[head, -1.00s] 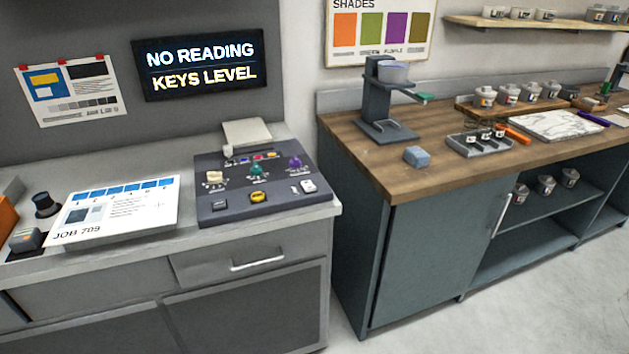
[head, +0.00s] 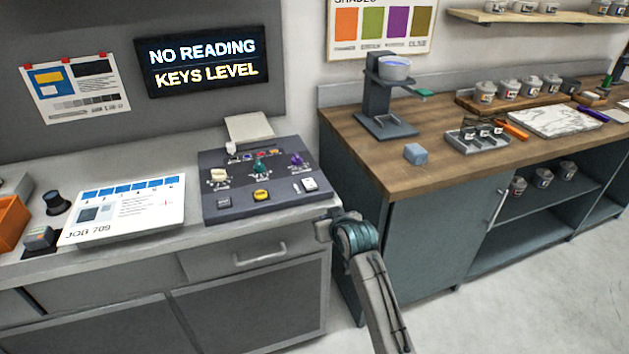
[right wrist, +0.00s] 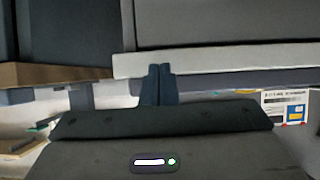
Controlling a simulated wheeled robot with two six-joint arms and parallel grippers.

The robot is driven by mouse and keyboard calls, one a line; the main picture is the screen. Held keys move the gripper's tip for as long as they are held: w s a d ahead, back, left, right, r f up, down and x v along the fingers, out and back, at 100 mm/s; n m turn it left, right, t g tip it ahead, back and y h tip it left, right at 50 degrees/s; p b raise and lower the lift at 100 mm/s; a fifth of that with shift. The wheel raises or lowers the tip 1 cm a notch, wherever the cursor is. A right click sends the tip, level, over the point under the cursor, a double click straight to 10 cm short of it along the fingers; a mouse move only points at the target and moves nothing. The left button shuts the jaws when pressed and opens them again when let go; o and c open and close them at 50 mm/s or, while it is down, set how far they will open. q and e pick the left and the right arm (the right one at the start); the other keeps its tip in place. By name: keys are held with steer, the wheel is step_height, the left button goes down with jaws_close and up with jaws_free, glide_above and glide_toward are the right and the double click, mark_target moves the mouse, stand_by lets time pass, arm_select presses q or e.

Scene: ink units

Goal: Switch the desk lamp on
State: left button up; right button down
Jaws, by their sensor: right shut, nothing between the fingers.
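No thing that I can clearly identify as a desk lamp shows. A pale square plate (head: 249,127) stands at the back of the dark control panel (head: 230,208) on the grey counter; I cannot tell whether it is a lamp head. The panel carries a white switch (head: 310,184), a yellow round button (head: 261,195) and cream, green and purple knobs. My right gripper (head: 324,227) is beside the counter's front right corner, below the panel. In the right wrist view its fingers (right wrist: 158,85) are shut and empty, in front of the pale counter edge. My left gripper is not in view.
A job sheet board (head: 122,212), a dark knob (head: 56,202) and an orange bin (head: 12,222) lie left of the panel. A gap separates the grey counter from the wooden bench (head: 440,176). A wall screen (head: 202,61) reads "NO READING KEYS LEVEL".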

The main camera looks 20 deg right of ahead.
mark_target(315, 194)
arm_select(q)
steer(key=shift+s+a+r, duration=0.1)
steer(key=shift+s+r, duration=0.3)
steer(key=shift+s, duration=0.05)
arm_select(e)
step_height(315, 194, up, 14)
steer(key=t, duration=0.1)
steer(key=shift+s+a+f+t, duration=0.2)
steer(key=shift+s+a+t, duration=0.1)
steer(key=shift+t, duration=0.1)
arm_select(q)
steer(key=shift+p, duration=0.3)
arm_select(e)
steer(key=shift+w, duration=0.1)
